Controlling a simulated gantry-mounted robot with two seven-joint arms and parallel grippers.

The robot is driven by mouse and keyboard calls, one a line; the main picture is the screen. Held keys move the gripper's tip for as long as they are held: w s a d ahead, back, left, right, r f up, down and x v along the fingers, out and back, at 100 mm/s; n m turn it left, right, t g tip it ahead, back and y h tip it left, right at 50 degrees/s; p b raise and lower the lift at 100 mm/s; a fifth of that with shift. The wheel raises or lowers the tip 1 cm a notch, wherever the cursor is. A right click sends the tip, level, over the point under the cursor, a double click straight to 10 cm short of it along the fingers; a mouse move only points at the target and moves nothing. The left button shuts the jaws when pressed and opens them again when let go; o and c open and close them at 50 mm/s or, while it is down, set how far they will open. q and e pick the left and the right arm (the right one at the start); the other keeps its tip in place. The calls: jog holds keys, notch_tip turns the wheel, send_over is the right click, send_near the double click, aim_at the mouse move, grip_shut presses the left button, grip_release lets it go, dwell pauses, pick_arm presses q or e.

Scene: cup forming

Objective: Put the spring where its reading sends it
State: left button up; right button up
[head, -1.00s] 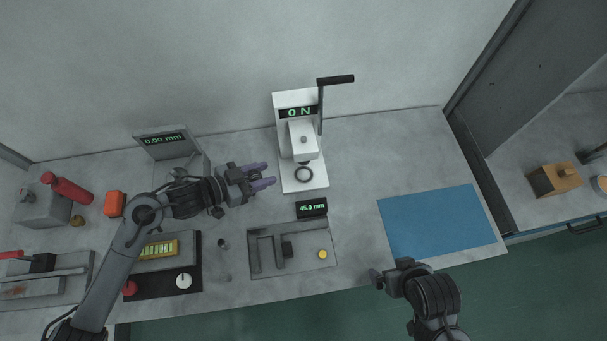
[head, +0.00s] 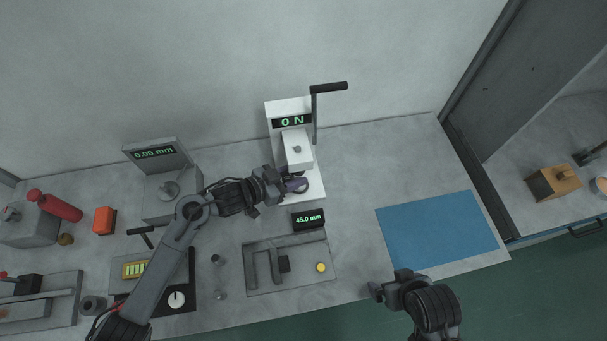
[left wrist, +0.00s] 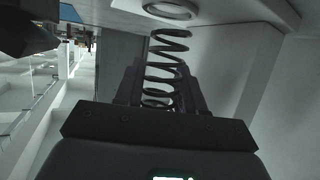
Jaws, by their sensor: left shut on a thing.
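The dark coil spring (left wrist: 168,50) shows in the left wrist view, held upright between the fingers of my left gripper (head: 297,186). In the head view the gripper hides the spring. My left gripper is shut on it, at the base of the white force tester (head: 297,150), whose display reads 0 N. In the left wrist view the spring's far end is close to a pale ring (left wrist: 172,9); I cannot tell whether they touch. My right gripper (head: 389,283) hangs at the table's front edge, apart from the spring; its jaw opening is unclear.
A display block (head: 308,219) reads 45.0 mm, behind a grey slotted plate (head: 256,287). A gauge (head: 156,153) at left reads 0.00 mm. A blue mat (head: 437,238) lies clear at right. A red cylinder (head: 62,207) and an orange block (head: 104,220) are far left.

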pick_arm(q)
jog(key=shift+w+d+f, duration=0.25)
jog(key=shift+d, duration=0.1)
pick_arm(e)
jog(key=shift+f, duration=0.15)
pick_arm(q)
jog(key=shift+f+x, duration=0.2)
jog(key=shift+x, duration=1.35)
jog(key=shift+s+a, duration=0.1)
jog(key=shift+f, duration=0.15)
jog(key=shift+f, duration=0.1)
jog(key=o, duration=1.1)
